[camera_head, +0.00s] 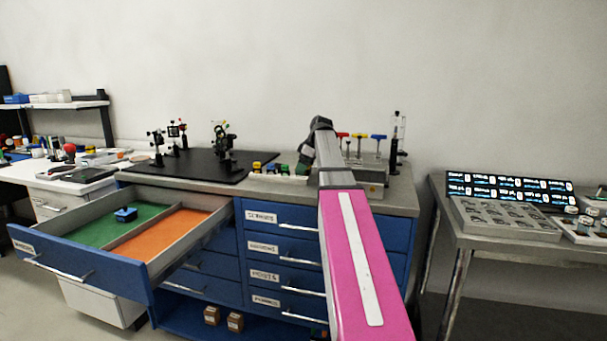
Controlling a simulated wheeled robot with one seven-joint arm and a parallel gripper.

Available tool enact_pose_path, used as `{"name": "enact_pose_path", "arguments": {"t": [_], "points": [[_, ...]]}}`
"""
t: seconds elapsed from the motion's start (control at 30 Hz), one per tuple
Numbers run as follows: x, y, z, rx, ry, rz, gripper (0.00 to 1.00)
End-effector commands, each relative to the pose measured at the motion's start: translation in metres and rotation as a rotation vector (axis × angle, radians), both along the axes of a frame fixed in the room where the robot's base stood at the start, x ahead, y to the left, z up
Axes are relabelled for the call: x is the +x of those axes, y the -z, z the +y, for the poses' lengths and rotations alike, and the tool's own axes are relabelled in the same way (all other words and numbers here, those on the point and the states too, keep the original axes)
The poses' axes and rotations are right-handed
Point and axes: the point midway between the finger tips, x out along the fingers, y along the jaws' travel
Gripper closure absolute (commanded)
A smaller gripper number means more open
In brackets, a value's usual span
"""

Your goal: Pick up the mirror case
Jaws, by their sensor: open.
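I cannot tell for sure which thing is the mirror case. A small blue case-like object (125,214) lies in the green-lined left part of the open drawer (78,268). A row of small coloured pieces (257,168) also stands on the bench top (400,197), near the black board's right edge. My arm reaches up and away over the bench. My gripper (304,166) is small and dark at its far end, by the right end of that row, well right of the drawer. Its jaws are open. Its fingertips are hard to make out, and I see nothing held.
A black board (200,172) with optics posts covers the bench's left side. Coloured-handled tools (378,140) stand in a rack behind my arm. The open drawer juts out at front left; its orange part (165,238) is empty. A side table (480,240) stands right.

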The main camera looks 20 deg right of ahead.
Motion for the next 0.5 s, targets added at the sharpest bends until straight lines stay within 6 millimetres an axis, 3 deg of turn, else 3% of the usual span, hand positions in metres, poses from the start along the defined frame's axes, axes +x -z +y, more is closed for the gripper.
{"name": "enact_pose_path", "arguments": {"t": [0.23, 0.27, 0.4, 0.5], "points": [[0.0011, 0.0037, 0.0011, -0.001, 0.0, -0.001, 0.11], [0.0011, 0.0037, 0.0011, -0.001, 0.0, -0.001, 0.17], [0.001, 0.0035, 0.0011, -0.001, 0.0, -0.001, 0.62], [0.001, 0.0034, 0.0011, -0.001, 0.0, -0.001, 0.62]]}}
